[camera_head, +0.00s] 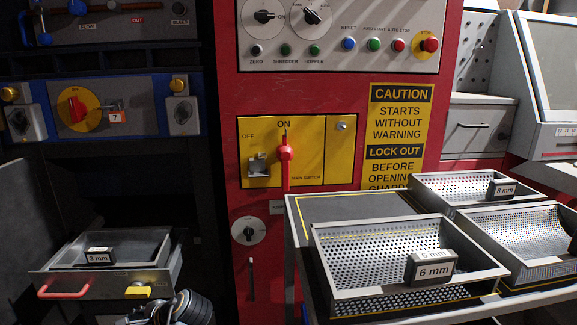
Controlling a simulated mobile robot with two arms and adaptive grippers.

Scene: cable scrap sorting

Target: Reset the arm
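A dark, ribbed and jointed part (186,308) pokes in at the bottom edge, left of centre, in front of the left drawer. It looks like the end of my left arm, cut off by the frame. No fingertips can be made out, so its opening and anything in it cannot be told.
A pulled-out drawer (60,292) marked 3 mm is at lower left. Perforated trays marked 6 mm (330,250) and 8 mm (425,185), and another (490,222), stand on a cart at right. A red cabinet (225,225) with a main switch (285,155) is behind.

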